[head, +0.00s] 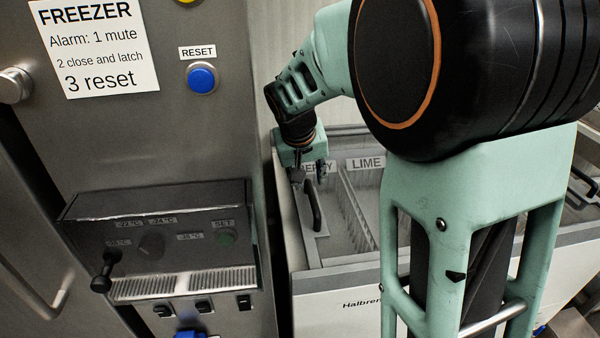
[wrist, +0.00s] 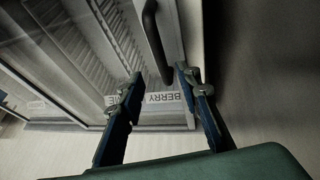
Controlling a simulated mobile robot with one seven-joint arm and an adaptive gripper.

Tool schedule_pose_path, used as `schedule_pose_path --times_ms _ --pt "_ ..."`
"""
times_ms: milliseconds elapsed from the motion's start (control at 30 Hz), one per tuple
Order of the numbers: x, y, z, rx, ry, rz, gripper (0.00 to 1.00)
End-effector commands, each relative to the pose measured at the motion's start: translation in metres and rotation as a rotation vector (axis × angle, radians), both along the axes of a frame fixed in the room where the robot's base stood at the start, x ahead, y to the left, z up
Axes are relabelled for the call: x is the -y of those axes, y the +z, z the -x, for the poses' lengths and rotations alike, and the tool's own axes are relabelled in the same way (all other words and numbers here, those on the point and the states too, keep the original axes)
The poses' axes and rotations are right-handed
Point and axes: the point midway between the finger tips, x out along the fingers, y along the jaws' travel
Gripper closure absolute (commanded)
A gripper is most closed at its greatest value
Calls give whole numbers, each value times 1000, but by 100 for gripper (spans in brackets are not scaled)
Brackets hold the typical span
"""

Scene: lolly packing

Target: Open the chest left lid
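The chest (head: 345,290) is a pale chest freezer with a glass top. Its left lid (head: 312,245) appears shut and carries a black curved bar handle (head: 313,205). In the wrist view the handle (wrist: 152,40) runs down from the top edge, with its lower end between the lines of my two fingers. My gripper (head: 309,172) is over the back left part of the chest, just behind the handle. In the wrist view my gripper (wrist: 158,76) is open, with nothing held. I cannot tell how far the fingertips are above the lid.
A LIME label (head: 366,163) and a partly hidden BERRY label (wrist: 162,98) mark the chest's back. A steel freezer panel (head: 200,140) with a blue reset button (head: 202,79) stands close on the left. A covered control box (head: 160,240) juts from it.

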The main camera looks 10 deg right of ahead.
Motion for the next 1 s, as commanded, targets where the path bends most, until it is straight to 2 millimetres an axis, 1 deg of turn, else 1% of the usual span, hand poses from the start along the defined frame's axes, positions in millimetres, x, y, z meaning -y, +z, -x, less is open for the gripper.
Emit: schedule_pose_path --times_ms 33,200,300,400,600,867,1000 --pt "2 -11 -3 -5 -1 1 68" --pt "9 -41 -16 -5 -1 1 68" --pt "12 -56 -22 -4 -2 1 68" --pt "14 -67 -27 -3 -2 1 68" --pt "16 -77 -32 -1 -1 0 68" --pt "16 -78 -33 0 -1 -1 68" --pt "16 -78 -33 0 -1 -1 83"
